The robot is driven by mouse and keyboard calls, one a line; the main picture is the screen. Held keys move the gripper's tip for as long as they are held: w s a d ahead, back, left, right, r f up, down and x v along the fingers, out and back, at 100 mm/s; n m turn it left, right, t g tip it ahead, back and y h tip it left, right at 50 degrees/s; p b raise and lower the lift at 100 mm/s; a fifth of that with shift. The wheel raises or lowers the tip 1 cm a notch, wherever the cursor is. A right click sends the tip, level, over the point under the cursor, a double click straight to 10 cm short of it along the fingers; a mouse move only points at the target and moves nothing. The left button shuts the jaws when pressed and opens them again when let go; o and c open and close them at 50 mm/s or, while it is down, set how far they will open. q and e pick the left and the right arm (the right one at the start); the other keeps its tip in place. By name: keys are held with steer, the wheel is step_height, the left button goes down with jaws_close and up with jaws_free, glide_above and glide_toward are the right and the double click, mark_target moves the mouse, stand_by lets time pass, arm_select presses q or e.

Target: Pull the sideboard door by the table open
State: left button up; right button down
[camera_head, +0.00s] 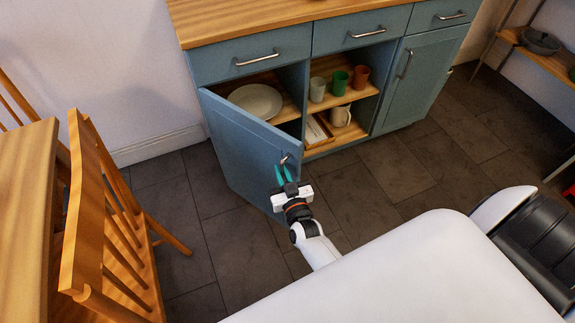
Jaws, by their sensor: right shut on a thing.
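The blue sideboard (246,62) stands against the wall with a wooden top. Its left door (240,150), on the side by the table (25,190), stands partly open and swings out toward me. My right gripper (283,172) is at the free edge of this door, shut on the door handle (285,158). The fingers cover part of the handle. Inside the opening a white plate (256,101) shows on a shelf. My left gripper is not in view.
A wooden chair (110,220) stands left of the open door, with tiled floor between. The open middle section holds cups (340,82) and a wooden tray (318,131). The right door (420,78) is shut. A shelf rack (545,50) stands at far right.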

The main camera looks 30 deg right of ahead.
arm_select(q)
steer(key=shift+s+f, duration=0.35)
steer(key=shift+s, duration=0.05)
arm_select(e)
steer(key=shift+s+a, duration=0.15)
steer(key=shift+a, duration=0.55)
steer(key=c, duration=1.8)
jaws_free()
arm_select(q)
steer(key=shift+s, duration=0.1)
arm_select(e)
steer(key=shift+s, duration=0.1)
